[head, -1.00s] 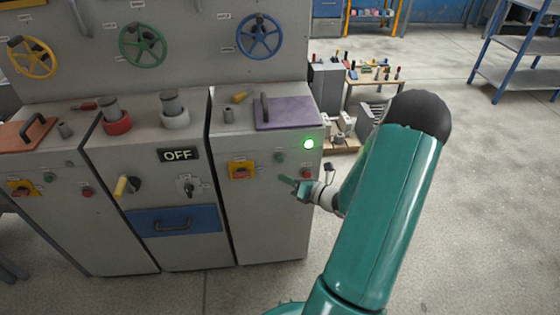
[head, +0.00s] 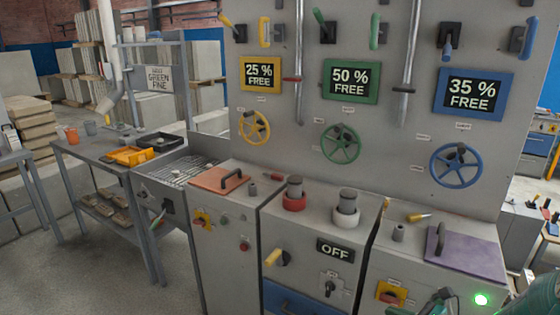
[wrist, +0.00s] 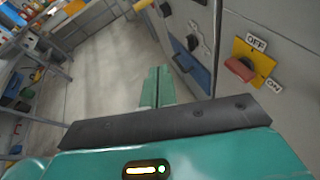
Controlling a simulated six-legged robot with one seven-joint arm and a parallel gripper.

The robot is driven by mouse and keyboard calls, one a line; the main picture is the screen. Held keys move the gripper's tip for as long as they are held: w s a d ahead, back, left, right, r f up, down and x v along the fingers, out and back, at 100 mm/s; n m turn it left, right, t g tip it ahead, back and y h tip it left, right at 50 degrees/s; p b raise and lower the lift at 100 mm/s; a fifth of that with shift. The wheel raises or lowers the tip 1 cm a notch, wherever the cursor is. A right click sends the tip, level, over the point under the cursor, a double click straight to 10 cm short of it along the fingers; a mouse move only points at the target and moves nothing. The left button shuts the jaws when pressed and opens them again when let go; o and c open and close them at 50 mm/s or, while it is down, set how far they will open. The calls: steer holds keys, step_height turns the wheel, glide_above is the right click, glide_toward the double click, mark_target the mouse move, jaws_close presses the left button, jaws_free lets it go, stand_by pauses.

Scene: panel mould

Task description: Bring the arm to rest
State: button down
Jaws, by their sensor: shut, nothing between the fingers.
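My gripper (wrist: 158,85) shows in the wrist view with its two green fingers together and nothing between them. It points along the front of the grey cabinets, over the floor. A red and yellow rotary switch (wrist: 245,62) with OFF and ON labels stands on the panel to its right, apart from the fingers. In the head view my gripper (head: 437,300) is partly visible at the bottom edge, by the right cabinet (head: 408,263). Most of my arm is outside that view.
A lit green lamp (head: 481,299) is on the right cabinet. Blue (head: 457,165), green (head: 340,143) and yellow (head: 254,127) handwheels are on the upright panel. A grey side table (head: 95,152) holds trays at left. Open floor (wrist: 110,75) lies beyond my fingers.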

steer(key=s+a+r+n+g+h, duration=0.1)
steer(key=s+a+r+n+g, duration=0.3)
steer(key=a+n, duration=0.35)
steer(key=s+a+r+n+g+h, duration=0.1)
steer(key=s+a+r+n+g, duration=0.25)
steer(key=a+n, duration=0.4)
steer(key=s+a+r+n+t+h, duration=0.2)
steer(key=s+r+n+h, duration=0.4)
steer(key=n, duration=0.8)
step_height(320, 180, up, 5)
steer(key=shift+s+a+f+n+h, duration=0.2)
steer(key=shift+s+n+h, duration=0.2)
steer(key=shift+s, duration=0.85)
